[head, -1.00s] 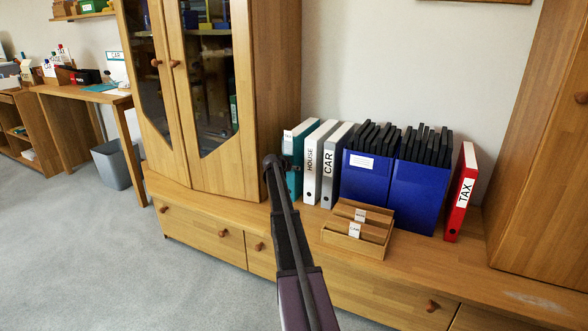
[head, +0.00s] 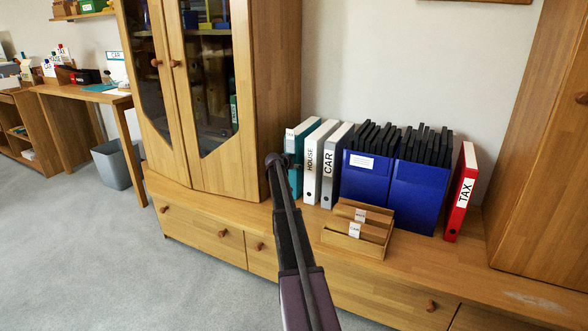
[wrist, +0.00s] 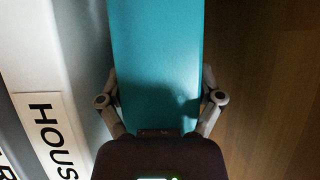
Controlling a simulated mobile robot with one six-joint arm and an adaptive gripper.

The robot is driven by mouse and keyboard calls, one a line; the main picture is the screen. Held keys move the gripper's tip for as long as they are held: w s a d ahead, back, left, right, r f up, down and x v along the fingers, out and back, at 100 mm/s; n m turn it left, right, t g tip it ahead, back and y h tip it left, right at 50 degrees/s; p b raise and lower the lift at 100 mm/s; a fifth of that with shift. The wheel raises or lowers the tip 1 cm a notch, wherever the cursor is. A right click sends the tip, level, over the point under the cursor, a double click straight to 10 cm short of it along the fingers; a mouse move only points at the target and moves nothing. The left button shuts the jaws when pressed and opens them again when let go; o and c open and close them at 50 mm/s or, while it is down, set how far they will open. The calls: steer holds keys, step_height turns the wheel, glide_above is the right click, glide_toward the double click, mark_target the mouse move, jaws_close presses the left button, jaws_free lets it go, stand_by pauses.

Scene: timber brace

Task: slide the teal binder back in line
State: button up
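The teal binder (head: 295,180) stands upright at the left end of the binder row, beside the white HOUSE binder (head: 311,175). My gripper (head: 284,160) is at its spine and hides part of it in the head view. In the wrist view the teal spine (wrist: 155,60) fills the middle. My gripper (wrist: 160,85) has one finger along each side of it, close against both edges, and looks shut on it. The fingertips' inner faces are hidden. The HOUSE binder also shows at the left of the wrist view (wrist: 30,60).
A grey CAR binder (head: 330,188), blue file boxes (head: 415,195) and a leaning red TAX binder (head: 460,195) stand further right. A wooden card tray (head: 350,245) is in front. A glass-door cabinet (head: 275,90) rises to the left.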

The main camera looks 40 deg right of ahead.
steer(key=shift+o, duration=0.2)
steer(key=shift+a, duration=0.1)
steer(key=p+v, duration=0.4)
steer(key=v, duration=0.4)
stand_by(1.0)
steer(key=shift+w, duration=0.15)
stand_by(0.4)
steer(key=s+a+f+n+g+y+p, duration=0.15)
steer(key=s+a, duration=0.35)
steer(key=a, duration=0.7)
steer(key=s+a+n+y+p, duration=0.1)
steer(key=s+a+n+y, duration=0.25)
steer(key=a, duration=0.75)
steer(key=s+a+f+n+y+p, duration=0.15)
steer(key=s+a, duration=0.35)
steer(key=a, duration=0.7)
steer(key=s+a+r+n+g+y+p, duration=0.1)
steer(key=s+a+n+g+y+p, duration=0.45)
steer(key=s+a, duration=1.6)
step_height(320, 180, up, 38)
steer(key=w+a+n+t+p, duration=0.1)
steer(key=t+p, duration=0.1)
steer(key=p, duration=3.4)
steer(key=shift+w+a+h, duration=0.35)
steer(key=shift+h, duration=0.05)
